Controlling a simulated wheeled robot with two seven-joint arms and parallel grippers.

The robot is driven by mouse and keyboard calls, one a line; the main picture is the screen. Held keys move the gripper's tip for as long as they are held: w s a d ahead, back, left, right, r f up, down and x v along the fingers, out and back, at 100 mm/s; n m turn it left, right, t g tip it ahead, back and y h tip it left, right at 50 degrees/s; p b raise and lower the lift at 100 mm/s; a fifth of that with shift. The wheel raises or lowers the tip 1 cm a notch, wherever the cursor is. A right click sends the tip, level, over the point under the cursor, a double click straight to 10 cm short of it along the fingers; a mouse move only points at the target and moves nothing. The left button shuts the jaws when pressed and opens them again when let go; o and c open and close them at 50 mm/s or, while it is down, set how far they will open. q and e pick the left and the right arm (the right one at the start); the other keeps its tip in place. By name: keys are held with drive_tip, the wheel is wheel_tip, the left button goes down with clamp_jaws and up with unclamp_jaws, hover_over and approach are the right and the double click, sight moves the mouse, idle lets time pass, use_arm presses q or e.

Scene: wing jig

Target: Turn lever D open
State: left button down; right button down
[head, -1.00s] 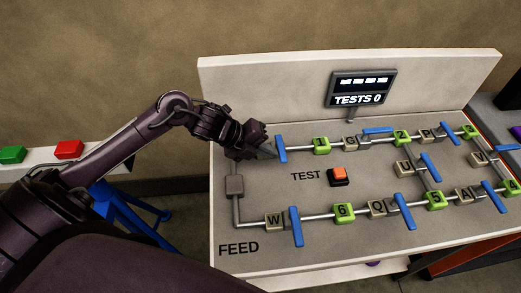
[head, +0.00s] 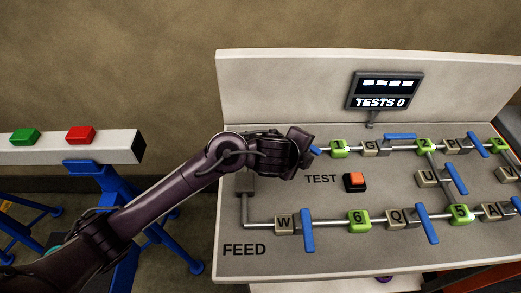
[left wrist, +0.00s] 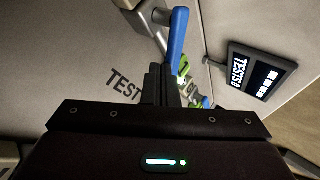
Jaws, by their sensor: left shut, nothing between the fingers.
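My left gripper (head: 303,150) is at the upper-left pipe of the test board and covers most of a blue lever (head: 316,151) there. In the left wrist view the shut, empty fingers (left wrist: 161,82) point toward this blue lever (left wrist: 178,40), with the lever's bar just beyond and to the right of the tips. I cannot tell whether they touch. The letter block of this lever is hidden, and no letter D can be read. My right gripper is not in view.
The board (head: 290,259) carries several blue levers on pipes, such as one at W (head: 308,230) and one at Q (head: 427,223). Green numbered blocks (head: 358,220) sit between them. An orange test button (head: 355,181) is in the middle. The display (head: 384,92) reads TESTS 0.

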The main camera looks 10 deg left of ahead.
sight(316, 147)
use_arm(q)
drive_tip(key=shift+w+d+f+n+t+y+b, duration=0.15)
drive_tip(key=shift+d+n+t+y+b, duration=0.3)
drive_tip(key=shift+d+n+y, duration=0.45)
drive_tip(key=n+y, duration=0.1)
drive_tip(key=w+n+b, duration=0.1)
drive_tip(key=shift+d+n+t+y, duration=0.25)
drive_tip(key=shift+d+n+y, duration=0.1)
drive_tip(key=shift+n+y, duration=0.05)
drive_tip(key=n+y, duration=0.1)
drive_tip(key=w+d+n+y+b, duration=0.1)
drive_tip(key=shift+w+n, duration=0.1)
drive_tip(key=shift+n, duration=0.2)
drive_tip(key=shift+w, duration=0.25)
